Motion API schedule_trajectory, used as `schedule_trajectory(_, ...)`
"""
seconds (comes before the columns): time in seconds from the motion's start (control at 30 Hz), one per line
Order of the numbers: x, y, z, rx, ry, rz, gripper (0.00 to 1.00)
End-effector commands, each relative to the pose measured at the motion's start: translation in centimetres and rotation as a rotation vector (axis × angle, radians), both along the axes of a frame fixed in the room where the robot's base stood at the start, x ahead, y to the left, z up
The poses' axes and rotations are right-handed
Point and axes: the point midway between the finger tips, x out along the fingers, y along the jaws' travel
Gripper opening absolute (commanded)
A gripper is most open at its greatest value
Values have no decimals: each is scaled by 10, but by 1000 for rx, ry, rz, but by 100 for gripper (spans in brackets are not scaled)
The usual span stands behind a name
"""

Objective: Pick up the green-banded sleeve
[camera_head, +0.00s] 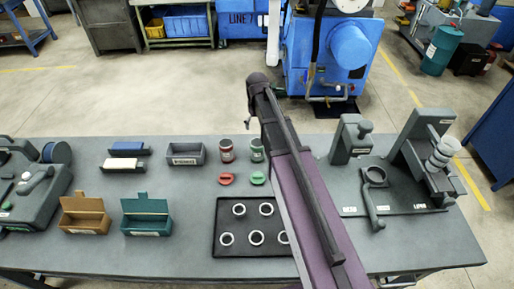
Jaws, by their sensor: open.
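Several pale grey ring-shaped sleeves stand in a black tray (222,217) on the bench, one of them a sleeve at its upper left (239,209). I cannot make out a green band on any of them at this size. My arm crosses the tray's right side and hides part of it and some of the sleeves. My gripper does not show in this view.
Behind the tray are a red-labelled jar (227,151), a green-labelled jar (257,155), and red (227,179) and green (258,178) pieces. Open brown (85,215) and teal (146,217) boxes stand left. A fixture (430,150) stands right.

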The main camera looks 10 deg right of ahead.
Motion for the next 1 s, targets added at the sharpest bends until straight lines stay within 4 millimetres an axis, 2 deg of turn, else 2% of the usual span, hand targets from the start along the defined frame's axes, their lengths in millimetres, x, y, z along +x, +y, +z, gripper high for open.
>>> schedule_trajectory(0.47,0,-2,-3,0,0,-2,100)
schedule_trajectory(1.0,0,-2,-41,0,0,-3,100)
